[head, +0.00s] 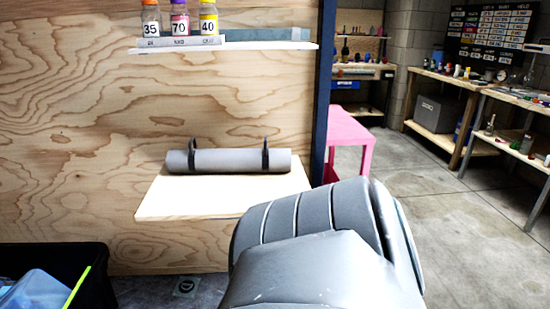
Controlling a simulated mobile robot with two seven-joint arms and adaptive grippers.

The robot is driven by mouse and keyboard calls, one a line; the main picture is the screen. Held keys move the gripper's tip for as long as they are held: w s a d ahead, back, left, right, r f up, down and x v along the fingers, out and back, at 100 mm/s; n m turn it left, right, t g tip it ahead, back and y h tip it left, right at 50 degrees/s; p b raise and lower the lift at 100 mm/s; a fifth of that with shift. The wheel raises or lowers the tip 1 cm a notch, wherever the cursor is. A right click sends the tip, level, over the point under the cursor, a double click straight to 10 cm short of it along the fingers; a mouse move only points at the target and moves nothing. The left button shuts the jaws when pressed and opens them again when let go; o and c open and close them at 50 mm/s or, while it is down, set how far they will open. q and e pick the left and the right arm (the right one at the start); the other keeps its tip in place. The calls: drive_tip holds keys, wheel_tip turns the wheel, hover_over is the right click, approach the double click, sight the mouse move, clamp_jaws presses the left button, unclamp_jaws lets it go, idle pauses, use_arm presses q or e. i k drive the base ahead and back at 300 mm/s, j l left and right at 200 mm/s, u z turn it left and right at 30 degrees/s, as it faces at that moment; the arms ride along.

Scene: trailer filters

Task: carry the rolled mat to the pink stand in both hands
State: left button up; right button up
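The rolled mat (228,161) is grey and lies lengthwise on a pale wooden shelf (222,196) against the plywood wall. Two dark straps with loops go around it, one near each end. The pink stand (346,132) is farther back, right of the dark blue post, and partly hidden by that post. A large grey link of my own arm fills the lower middle. Neither of my grippers shows, and nothing is touching the mat.
A white upper shelf (230,47) holds several numbered bottles (180,18). A dark blue post (322,90) ends the plywood wall. A black bin (95,285) stands at lower left. Workbenches (445,85) line the back right. The concrete floor (440,220) at right is clear.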

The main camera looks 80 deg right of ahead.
sight(339, 122)
drive_tip(key=z, duration=1.8)
